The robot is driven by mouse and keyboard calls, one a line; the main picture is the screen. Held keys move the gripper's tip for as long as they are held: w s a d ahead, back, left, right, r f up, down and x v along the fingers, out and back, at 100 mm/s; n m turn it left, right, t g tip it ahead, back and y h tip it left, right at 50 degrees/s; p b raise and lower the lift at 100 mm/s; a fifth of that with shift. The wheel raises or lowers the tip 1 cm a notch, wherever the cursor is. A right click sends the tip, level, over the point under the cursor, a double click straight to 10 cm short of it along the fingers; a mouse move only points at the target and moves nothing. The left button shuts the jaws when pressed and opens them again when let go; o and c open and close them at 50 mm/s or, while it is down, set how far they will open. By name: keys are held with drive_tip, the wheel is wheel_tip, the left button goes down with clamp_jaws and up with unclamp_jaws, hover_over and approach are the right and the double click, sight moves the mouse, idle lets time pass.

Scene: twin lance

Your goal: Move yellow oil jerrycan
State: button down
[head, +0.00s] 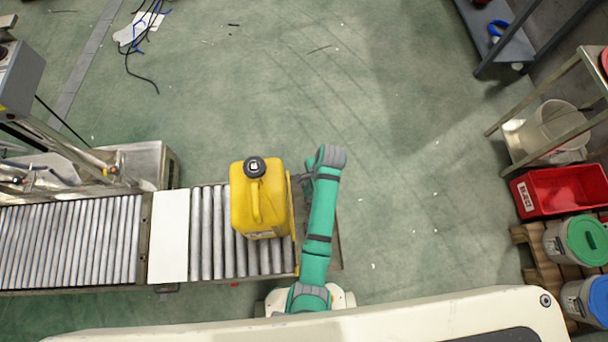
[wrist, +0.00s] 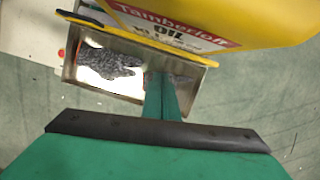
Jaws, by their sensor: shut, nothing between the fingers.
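The yellow oil jerrycan (head: 259,197) stands upright on the right end of the roller conveyor, its black cap (head: 255,167) toward the far side. In the wrist view the jerrycan (wrist: 235,22) fills the top, with part of its red and white oil label showing. My gripper (wrist: 160,80) is shut and empty, with its narrow green fingers below the label and apart from the can. In the head view my green arm reaches past the conveyor's right end, and the fingers are mostly hidden there.
The roller conveyor (head: 75,240) runs left, with a white plate (head: 169,236) across it. A yellow edge strip (head: 291,205) borders its right end. A red bin (head: 560,190), lidded buckets and a rack stand at right. The floor beyond the conveyor is mostly clear.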

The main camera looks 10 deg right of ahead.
drive_tip(key=a+f, duration=0.5)
drive_tip(key=f, duration=0.2)
drive_tip(key=shift+s+a+f, duration=0.35)
drive_tip(key=shift+s+a, duration=0.05)
drive_tip(key=shift+s, duration=0.05)
